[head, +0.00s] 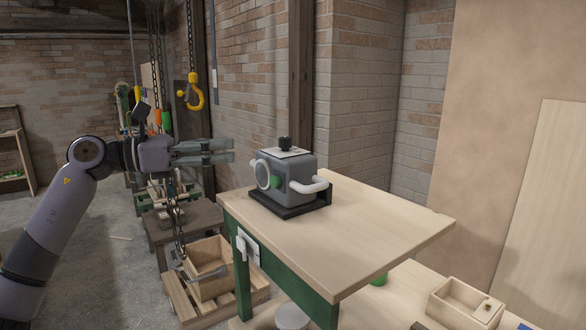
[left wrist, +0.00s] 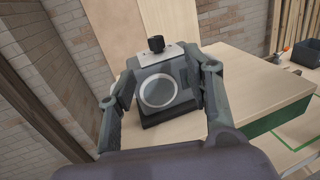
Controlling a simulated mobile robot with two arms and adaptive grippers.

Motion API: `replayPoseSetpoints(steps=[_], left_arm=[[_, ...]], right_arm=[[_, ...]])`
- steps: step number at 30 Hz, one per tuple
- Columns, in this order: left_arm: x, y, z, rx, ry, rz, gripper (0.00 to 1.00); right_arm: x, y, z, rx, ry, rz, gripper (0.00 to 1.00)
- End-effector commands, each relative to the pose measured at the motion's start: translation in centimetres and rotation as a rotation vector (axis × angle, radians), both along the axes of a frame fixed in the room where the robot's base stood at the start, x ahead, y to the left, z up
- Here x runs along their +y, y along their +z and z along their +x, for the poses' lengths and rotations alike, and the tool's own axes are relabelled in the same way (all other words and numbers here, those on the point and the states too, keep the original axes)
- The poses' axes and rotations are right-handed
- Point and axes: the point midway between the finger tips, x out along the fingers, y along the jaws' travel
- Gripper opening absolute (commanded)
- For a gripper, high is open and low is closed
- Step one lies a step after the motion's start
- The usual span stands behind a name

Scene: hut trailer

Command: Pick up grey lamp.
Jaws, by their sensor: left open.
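The grey lamp (head: 299,172) is a boxy grey body with a round white-rimmed lens, white side handles and a black knob on top. It sits upright on a dark base on the wooden tabletop (head: 380,222). My left gripper (head: 231,151) is open and empty, to the left of the lamp, with its fingers pointing towards it. In the left wrist view the lamp (left wrist: 160,91) appears between the two spread fingers, lens facing the camera; no contact shows. My right gripper is not in view.
A yellow hook (head: 195,96) hangs on a chain behind my left arm. A wooden crate (head: 210,285) stands low beside the table. A small wooden box (head: 455,302) lies at lower right. The tabletop right of the lamp is clear. A brick wall stands behind.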

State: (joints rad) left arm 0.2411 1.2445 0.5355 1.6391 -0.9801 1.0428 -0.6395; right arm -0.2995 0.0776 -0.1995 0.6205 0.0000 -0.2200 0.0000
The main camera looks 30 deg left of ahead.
Motion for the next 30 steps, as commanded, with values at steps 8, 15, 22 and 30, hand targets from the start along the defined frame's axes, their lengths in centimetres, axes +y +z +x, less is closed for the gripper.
replayPoseSetpoints(steps=[8,15,22,30], left_arm=[[-3.0,0.8,3.9,-0.001,-0.002,-0.006,0.47],[-4.7,0.4,6.3,-0.001,0.000,-0.007,0.47],[-5.4,0.4,7.4,0.001,-0.001,-0.008,0.47],[-7.0,0.5,10.4,-0.001,-0.001,-0.010,0.47]], right_arm=[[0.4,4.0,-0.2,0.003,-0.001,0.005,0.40],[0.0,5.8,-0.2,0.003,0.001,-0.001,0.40],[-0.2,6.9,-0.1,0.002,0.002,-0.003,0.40],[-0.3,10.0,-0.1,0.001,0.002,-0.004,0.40]])
